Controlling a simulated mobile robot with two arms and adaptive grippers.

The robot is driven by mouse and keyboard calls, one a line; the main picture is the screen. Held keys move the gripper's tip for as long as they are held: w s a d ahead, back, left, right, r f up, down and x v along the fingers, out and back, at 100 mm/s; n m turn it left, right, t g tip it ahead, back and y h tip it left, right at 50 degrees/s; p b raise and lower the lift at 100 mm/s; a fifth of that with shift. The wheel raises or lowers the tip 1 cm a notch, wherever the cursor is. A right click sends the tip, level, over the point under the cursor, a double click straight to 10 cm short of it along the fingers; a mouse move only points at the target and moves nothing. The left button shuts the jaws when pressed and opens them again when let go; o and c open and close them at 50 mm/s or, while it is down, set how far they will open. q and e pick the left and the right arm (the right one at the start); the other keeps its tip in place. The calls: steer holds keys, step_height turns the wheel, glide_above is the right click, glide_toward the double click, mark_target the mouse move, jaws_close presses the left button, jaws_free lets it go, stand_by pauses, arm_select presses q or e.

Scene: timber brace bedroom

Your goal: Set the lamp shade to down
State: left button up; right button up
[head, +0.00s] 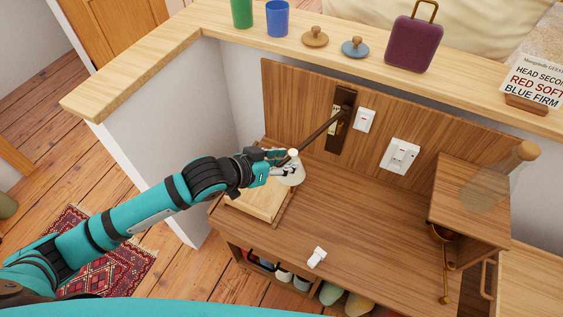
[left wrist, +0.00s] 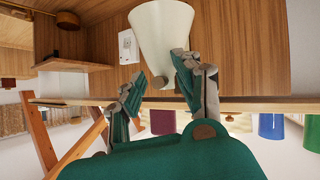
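The wall lamp has a cream cone shade (head: 291,174) at the end of a dark arm (head: 321,131) from a wall plate (head: 341,118). In the head view its narrow end is up and its wide end faces mostly down. The shade (left wrist: 162,32) also fills the top middle of the left wrist view, which is upside down, with a small knob (left wrist: 160,82) at its narrow end. My left gripper (head: 275,164) is at the shade; its fingers (left wrist: 160,75) are spread either side of the knob. Whether they touch it is unclear. My right gripper is out of view.
Below is a wooden desk (head: 350,208) with a wooden tray (head: 262,200) and a small white object (head: 317,257). Wall switches (head: 399,156) are right of the lamp. A ledge (head: 335,58) behind holds cups, knobs and a purple bag (head: 413,43). A cabinet (head: 468,195) stands at right.

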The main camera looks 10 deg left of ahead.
arm_select(q)
steer(key=shift+s+a+f, duration=0.1)
steer(key=shift+a, duration=0.05)
steer(key=v, duration=1.2)
